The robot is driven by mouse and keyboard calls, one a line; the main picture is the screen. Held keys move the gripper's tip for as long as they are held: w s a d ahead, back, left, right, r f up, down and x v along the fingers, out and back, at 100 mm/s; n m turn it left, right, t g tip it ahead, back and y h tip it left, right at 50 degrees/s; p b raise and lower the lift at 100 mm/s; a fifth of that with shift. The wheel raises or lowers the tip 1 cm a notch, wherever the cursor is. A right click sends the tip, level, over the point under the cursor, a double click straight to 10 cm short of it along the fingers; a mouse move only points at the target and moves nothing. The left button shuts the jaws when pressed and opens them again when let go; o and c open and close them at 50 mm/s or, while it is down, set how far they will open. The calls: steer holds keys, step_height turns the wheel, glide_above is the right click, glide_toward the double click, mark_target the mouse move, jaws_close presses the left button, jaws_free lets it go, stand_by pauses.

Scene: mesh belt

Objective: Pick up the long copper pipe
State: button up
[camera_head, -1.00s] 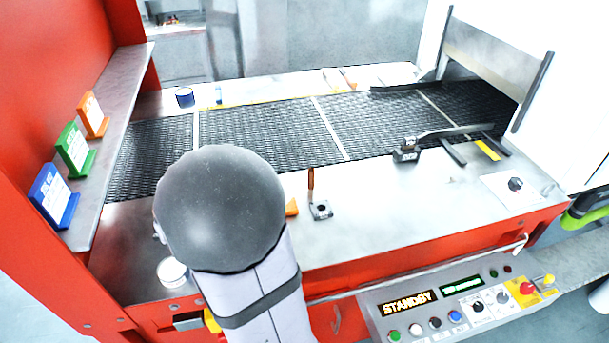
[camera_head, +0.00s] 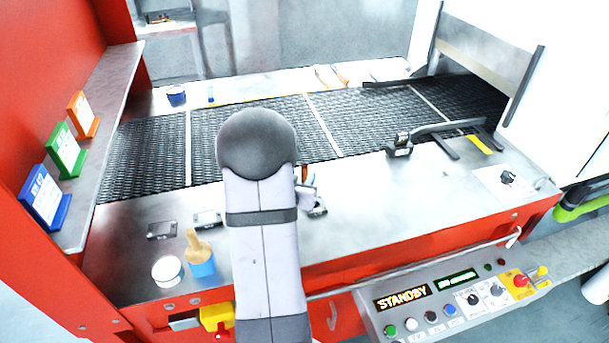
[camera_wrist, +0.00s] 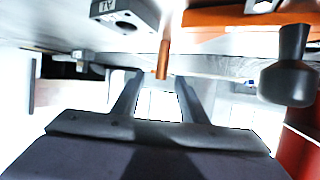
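A copper pipe (camera_head: 304,173) shows as a short reddish-brown strip beside my arm in the head view, the rest hidden. A small grey fixture (camera_head: 318,208) is just below it. In the wrist view the copper-coloured pipe (camera_wrist: 163,58) shows at the upper middle, its lower end close to the fingertips. My gripper (camera_wrist: 160,78) is open, with bare space between its two fingers. The pipe's end lies between the fingertips in the picture, but I cannot tell its depth. In the head view my arm hides most of the gripper.
The dark mesh belt (camera_head: 250,110) runs behind the steel worktop (camera_head: 420,195). A brush-like tool (camera_head: 200,255) in a blue holder and a white round container (camera_head: 167,270) stand at the front left. A black clamp-like block (camera_head: 400,146) stands right. The control panel (camera_head: 455,300) reads STANDBY.

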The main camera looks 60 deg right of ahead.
mark_target(304, 172)
steer(key=shift+w+d+f, duration=0.1)
steer(key=shift+d+f, duration=0.1)
steer(key=shift+d, duration=0.2)
steer(key=shift+f+p+x, duration=0.2)
steer(key=shift+p+x, duration=1.1)
steer(key=shift+x, duration=1.25)
steer(key=shift+w+a, duration=0.1)
jaws_close()
